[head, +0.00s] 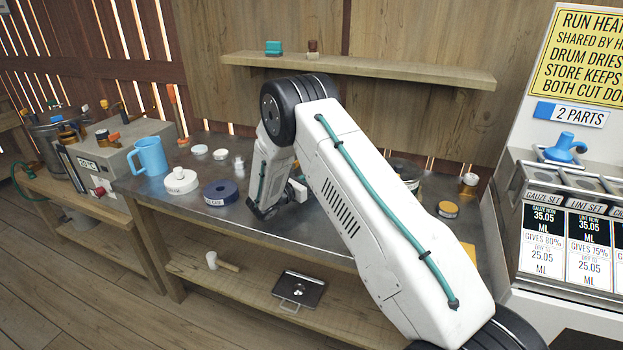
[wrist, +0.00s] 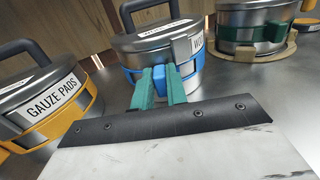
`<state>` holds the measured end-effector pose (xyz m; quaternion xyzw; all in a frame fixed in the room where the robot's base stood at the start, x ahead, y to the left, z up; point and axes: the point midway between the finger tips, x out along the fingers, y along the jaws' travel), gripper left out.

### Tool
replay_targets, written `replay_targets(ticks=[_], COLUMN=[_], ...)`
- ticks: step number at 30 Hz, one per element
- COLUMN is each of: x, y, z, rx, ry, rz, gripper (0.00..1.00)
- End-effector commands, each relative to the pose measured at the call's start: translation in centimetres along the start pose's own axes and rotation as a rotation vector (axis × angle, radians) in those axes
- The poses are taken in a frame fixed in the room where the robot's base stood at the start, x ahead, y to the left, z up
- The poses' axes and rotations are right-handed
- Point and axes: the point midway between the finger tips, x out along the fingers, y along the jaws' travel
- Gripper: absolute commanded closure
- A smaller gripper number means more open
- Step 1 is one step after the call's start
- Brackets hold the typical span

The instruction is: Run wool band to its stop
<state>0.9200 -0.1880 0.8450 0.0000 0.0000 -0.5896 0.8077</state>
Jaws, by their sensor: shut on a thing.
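The wool bin (wrist: 157,43) is a round steel lidded bin with a dark handle, upright in the wrist view. Its label is partly cut off and reads "WO". A blue band (wrist: 188,70) runs around its lower body. My gripper (wrist: 162,82), with teal fingers, is shut on the blue tab at the front of this band. The fingers hide part of the tab and band. I cannot tell how far the band is turned, and no stop is clear to me. In the head view my arm hides the gripper's jaws and most of the bins.
The gauze pads bin (wrist: 45,95) with a yellow band stands close on the left. A green-banded bin (wrist: 250,20) stands behind on the right. In the head view, a blue mug (head: 150,157) and a dark blue roll (head: 221,192) sit on the bench's left part.

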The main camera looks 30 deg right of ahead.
Motion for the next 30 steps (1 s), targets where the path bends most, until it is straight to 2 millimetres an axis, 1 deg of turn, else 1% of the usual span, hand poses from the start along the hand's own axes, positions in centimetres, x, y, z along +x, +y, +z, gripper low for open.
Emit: replay_targets(ticks=[7,8,9,10,17,20,23,30], x=[0.0,0.0,0.0,0.0,0.0,-0.4,-1.6,-5.7], y=[0.0,0.0,0.0,0.0,0.0,0.0,0.1,0.1], z=[0.0,0.0,0.0,0.0,0.0,0.0,0.0,0.0], rx=[0.0,0.0,0.0,0.0,0.0,0.0,-0.001,-0.001], ry=[0.0,0.0,0.0,0.0,0.0,0.0,0.001,0.0], rz=[0.001,0.001,0.001,0.001,0.0,0.001,0.003,0.004], gripper=[1.0,0.8,0.69,0.64,0.64,0.64,0.64,0.64])
